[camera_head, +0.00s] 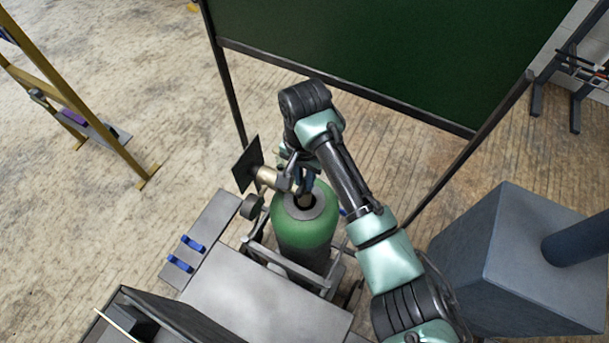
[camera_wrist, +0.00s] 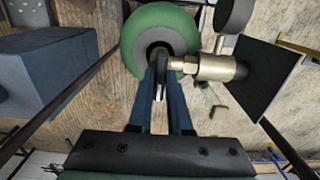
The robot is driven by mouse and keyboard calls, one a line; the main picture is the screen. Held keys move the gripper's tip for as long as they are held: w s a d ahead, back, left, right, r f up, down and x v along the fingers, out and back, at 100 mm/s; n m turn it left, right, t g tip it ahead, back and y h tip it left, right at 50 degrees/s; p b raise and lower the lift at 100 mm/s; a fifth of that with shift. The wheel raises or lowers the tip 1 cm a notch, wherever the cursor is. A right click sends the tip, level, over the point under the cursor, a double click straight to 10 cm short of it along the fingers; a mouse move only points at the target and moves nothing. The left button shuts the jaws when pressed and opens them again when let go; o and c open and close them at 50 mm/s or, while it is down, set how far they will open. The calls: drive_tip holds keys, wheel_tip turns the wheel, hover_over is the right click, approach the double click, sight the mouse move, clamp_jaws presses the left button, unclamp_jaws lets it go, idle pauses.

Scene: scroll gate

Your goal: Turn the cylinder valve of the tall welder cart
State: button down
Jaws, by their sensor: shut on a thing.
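The green gas cylinder (camera_head: 303,240) stands upright in the grey welder cart (camera_head: 250,295). Its top also shows in the wrist view (camera_wrist: 165,20). A brass valve fitting (camera_wrist: 212,67) sticks out sideways at the cylinder's top, and in the head view its body (camera_head: 268,177) ends at a dark square plate (camera_head: 247,164). My gripper (camera_wrist: 160,85) reaches over the cylinder top with its blue fingers closed around the valve's grey end piece (camera_wrist: 160,92). In the head view my gripper (camera_head: 305,188) partly hides the valve, so its exact turn angle is unclear.
A dark green screen (camera_head: 370,50) on a metal frame stands behind the cylinder. A blue-grey block (camera_head: 510,260) stands on the right. A yellow frame (camera_head: 100,125) is at the left. Two blue pieces (camera_head: 192,243) lie on the cart's side shelf. Floor to the left is open.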

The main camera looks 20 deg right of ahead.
drive_tip(key=shift+r+n+p, duration=0.1)
drive_tip(key=shift+n+p, duration=0.2)
drive_tip(key=shift+p, duration=0.1)
drive_tip(key=shift+a+n+p, duration=0.1)
drive_tip(key=shift+n+p, duration=0.75)
drive_tip(key=shift+n, duration=0.15)
drive_tip(key=n+p, duration=0.2)
drive_tip(key=n, duration=0.7)
drive_tip(key=shift+p, duration=0.4)
drive_tip(key=n+p, duration=0.1)
drive_tip(key=n, duration=0.3)
drive_tip(key=shift+n, duration=0.3)
drive_tip(key=n+p, duration=0.1)
drive_tip(key=n, duration=1.2)
drive_tip(key=shift+p, duration=0.3)
drive_tip(key=shift+w+n, duration=0.1)
drive_tip(key=shift+n, duration=0.2)
